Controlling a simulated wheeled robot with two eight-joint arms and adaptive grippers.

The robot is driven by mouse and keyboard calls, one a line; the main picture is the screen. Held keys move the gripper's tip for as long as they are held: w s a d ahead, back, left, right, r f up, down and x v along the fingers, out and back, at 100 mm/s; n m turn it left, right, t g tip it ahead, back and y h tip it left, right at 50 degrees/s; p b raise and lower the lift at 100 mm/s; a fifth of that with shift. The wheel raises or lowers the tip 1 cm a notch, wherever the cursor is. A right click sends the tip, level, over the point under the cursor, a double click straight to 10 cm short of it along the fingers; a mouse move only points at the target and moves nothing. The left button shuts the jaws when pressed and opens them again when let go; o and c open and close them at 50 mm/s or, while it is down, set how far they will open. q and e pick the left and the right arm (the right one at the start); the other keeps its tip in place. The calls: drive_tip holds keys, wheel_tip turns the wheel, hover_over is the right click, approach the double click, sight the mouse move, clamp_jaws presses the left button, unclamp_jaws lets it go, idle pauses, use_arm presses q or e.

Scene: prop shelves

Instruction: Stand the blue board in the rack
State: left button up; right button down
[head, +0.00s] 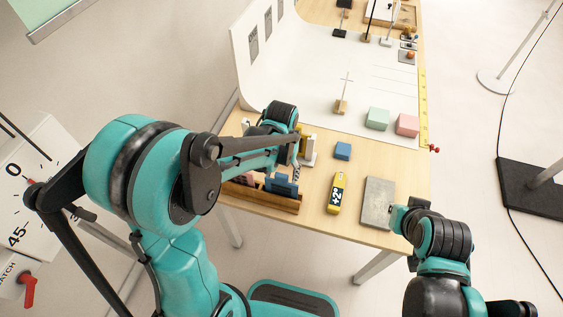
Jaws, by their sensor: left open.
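The blue board (283,187) shows as a small dark blue upright piece at the wooden rack (284,204), near the table's front left edge. Its lower part is hidden by the rack's front wall, so I cannot tell how deep it sits. My left gripper (295,171) is open, just above and beside the blue board, and partly hidden by my own arm. My right arm comes in at the lower right. Its gripper (399,213) is near the grey plate's right edge, and its fingers are not clear.
A yellow tool (337,193), a grey plate (377,203) and a blue block (342,151) lie right of the rack. Green (377,119) and pink (407,124) blocks stand farther back on a white sheet (310,90). A pinkish piece (245,179) is at the rack's left.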

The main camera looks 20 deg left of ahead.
use_arm(q)
wheel_tip(320, 180, up, 10)
drive_tip(key=shift+r, duration=0.15)
drive_tip(key=shift+s, duration=0.1)
idle(0.6)
drive_tip(key=s+a+f+t+b, duration=0.2)
drive_tip(key=s+t+b, duration=0.1)
drive_tip(key=s+b, duration=0.1)
drive_tip(key=s+a+f+t+b, duration=0.2)
drive_tip(key=s+f+t+b, duration=0.1)
drive_tip(key=s, duration=0.3)
drive_tip(key=shift+a+f+t+b, duration=0.35)
drive_tip(key=shift+t, duration=0.25)
